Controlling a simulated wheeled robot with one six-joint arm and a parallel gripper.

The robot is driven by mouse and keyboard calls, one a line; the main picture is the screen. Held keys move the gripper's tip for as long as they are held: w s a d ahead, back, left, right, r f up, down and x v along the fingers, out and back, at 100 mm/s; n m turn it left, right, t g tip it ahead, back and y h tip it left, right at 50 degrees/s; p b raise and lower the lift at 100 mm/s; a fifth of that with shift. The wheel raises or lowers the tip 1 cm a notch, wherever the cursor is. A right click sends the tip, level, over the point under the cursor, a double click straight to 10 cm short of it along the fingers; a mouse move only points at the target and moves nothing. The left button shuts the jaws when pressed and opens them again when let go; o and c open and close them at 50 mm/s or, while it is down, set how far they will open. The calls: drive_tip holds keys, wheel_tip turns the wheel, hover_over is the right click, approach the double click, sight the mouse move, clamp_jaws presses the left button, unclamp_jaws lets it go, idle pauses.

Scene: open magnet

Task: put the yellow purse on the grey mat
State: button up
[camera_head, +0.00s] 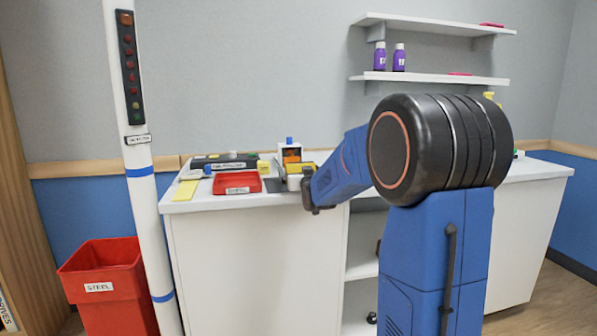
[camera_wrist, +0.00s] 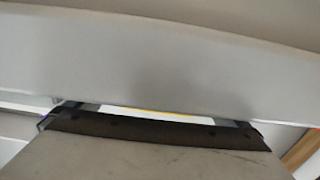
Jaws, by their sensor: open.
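A yellow item (camera_head: 298,168), which may be the yellow purse, sits at the front of the white counter beside a white and orange box. My arm partly hides it. A dark grey patch (camera_head: 274,185), perhaps the grey mat, lies just left of it. My gripper (camera_head: 310,196) is at the counter's front edge, close to the yellow item and partly hidden by my arm. It is open, and I see nothing held in it. In the wrist view a pale surface fills most of the picture, with only a thin yellow strip showing; the purse cannot be made out there.
A red tray (camera_head: 237,183) and a yellow pad (camera_head: 186,190) lie left on the counter. The box (camera_head: 289,153) stands behind. A white post (camera_head: 138,150) and a red bin (camera_head: 105,285) stand left. Shelves (camera_head: 430,78) with purple bottles hang at right.

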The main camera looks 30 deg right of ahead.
drive_tip(key=v, duration=0.9)
drive_tip(key=shift+s+a, duration=0.1)
drive_tip(key=shift+s, duration=0.3)
